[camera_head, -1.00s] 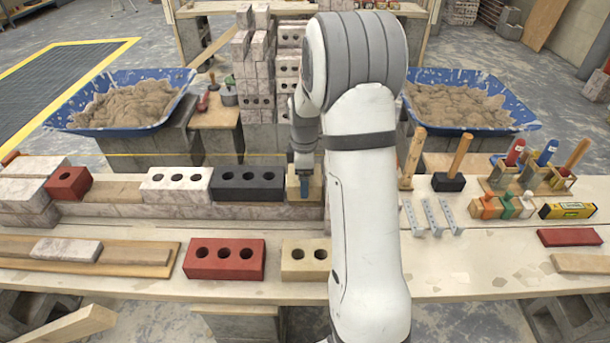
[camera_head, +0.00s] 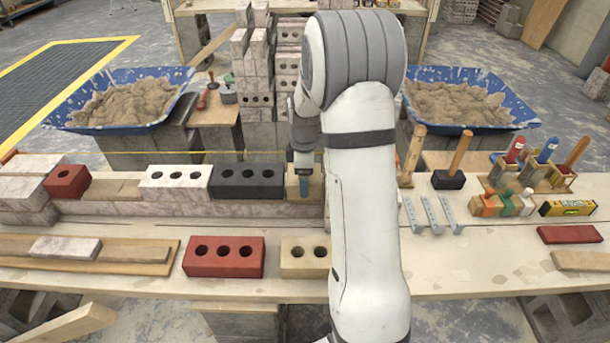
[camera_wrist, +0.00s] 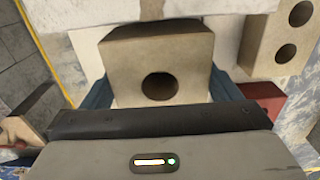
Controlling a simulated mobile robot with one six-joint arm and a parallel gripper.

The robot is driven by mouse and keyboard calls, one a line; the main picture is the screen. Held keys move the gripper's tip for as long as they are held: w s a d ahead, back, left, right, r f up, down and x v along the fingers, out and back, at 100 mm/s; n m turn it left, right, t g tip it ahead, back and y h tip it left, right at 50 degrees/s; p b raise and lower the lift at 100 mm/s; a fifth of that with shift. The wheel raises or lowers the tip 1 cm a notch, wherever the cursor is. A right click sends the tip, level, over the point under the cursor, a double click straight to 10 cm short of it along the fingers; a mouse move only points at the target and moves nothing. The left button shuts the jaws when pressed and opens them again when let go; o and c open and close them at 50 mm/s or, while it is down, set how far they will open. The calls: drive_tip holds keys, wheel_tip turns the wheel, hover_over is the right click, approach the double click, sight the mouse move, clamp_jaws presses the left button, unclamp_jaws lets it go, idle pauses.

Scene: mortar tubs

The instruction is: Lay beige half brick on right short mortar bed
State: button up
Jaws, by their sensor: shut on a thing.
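The beige half brick (camera_head: 315,188), with one hole, is held in my gripper (camera_head: 303,178) at the right end of the brick course, just right of the black three-hole brick (camera_head: 247,181). In the wrist view the half brick (camera_wrist: 190,55) sits between the two blue fingers, which are shut on its sides. The right short mortar bed cannot be made out; the half brick and my arm cover that area. I cannot tell whether the half brick touches what is below it.
A white brick (camera_head: 177,181) and a red half brick (camera_head: 68,183) stand further left on the course. A red brick (camera_head: 225,258) and a beige brick (camera_head: 305,258) lie on the bench in front. Hammers, including a black-headed one (camera_head: 448,180), stand to the right. A string runs behind the course.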

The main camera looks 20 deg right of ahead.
drive_tip(key=o, duration=1.4)
drive_tip(key=shift+o, duration=0.4)
